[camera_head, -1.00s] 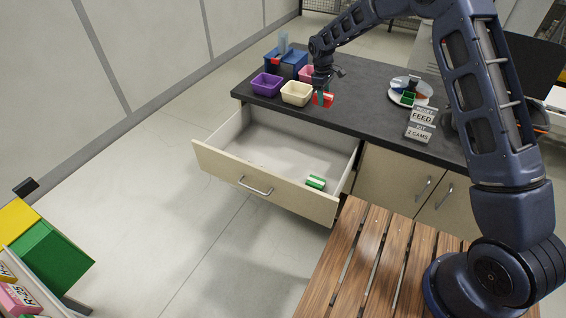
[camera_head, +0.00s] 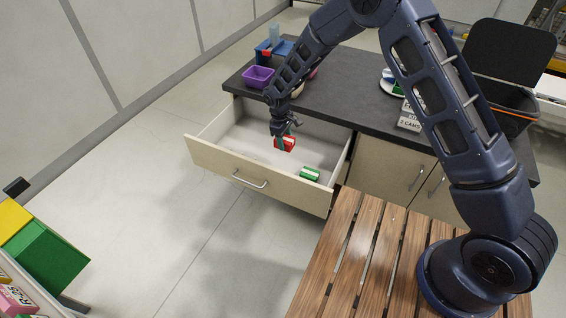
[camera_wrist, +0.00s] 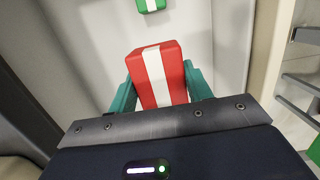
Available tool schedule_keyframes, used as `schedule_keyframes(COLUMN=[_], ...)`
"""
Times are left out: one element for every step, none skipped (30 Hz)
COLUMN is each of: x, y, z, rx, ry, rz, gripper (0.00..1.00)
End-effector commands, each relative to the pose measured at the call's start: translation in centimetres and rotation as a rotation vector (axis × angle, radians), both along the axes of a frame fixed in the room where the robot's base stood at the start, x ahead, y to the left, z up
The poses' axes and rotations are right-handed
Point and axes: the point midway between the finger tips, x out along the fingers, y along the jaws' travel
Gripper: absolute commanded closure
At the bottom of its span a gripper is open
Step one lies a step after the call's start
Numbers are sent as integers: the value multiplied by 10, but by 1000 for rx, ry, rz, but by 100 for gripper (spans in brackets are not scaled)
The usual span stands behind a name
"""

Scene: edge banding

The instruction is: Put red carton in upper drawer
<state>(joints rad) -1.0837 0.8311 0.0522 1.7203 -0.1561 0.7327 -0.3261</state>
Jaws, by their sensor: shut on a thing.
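The red carton (camera_head: 285,143) with a white stripe is held between the teal fingers of my gripper (camera_head: 281,140). It also shows in the wrist view (camera_wrist: 158,73), gripped on both sides by my gripper (camera_wrist: 160,95). The upper drawer (camera_head: 240,172) stands pulled out below the dark worktop. The carton is over the drawer's inside, within its walls in the head view. I cannot tell whether it touches the drawer floor. A green carton (camera_head: 309,174) with a white stripe lies in the drawer, and it also shows in the wrist view (camera_wrist: 152,5).
The dark worktop (camera_head: 345,100) behind carries a purple bin (camera_head: 258,77), a blue box and a white plate with a green item, partly behind my arm. A slatted wooden bench (camera_head: 350,250) stands in front at right. The drawer's left floor is bare.

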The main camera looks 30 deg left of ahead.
Motion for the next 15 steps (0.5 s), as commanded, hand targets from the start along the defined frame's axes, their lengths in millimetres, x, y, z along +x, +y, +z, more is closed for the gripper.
schedule_keyframes(x=[0,0,0,0,0,0,0,0,0,0,0,0,1,1,1], y=[-1,-1,-1,-1,-1,0,0,0,0,0,0,0,-1,0,0], z=[-13,-19,-28,-34,-41,-49,-56,-63,-71,-77,-83,-89,-94,-98,-103], rx=[-2,-2,-2,-3,-2,-1,-2,-2,-1,-1,-2,-2,-1,-1,0], ry=[0,1,1,1,1,1,1,1,0,0,0,0,0,-1,-1], rz=[0,-1,-1,-1,-1,-1,-1,-1,-1,-1,-1,-1,-1,-1,-1], gripper=[74,74,74,74,74,74,74,74,74,74,74,74,74,74,74])
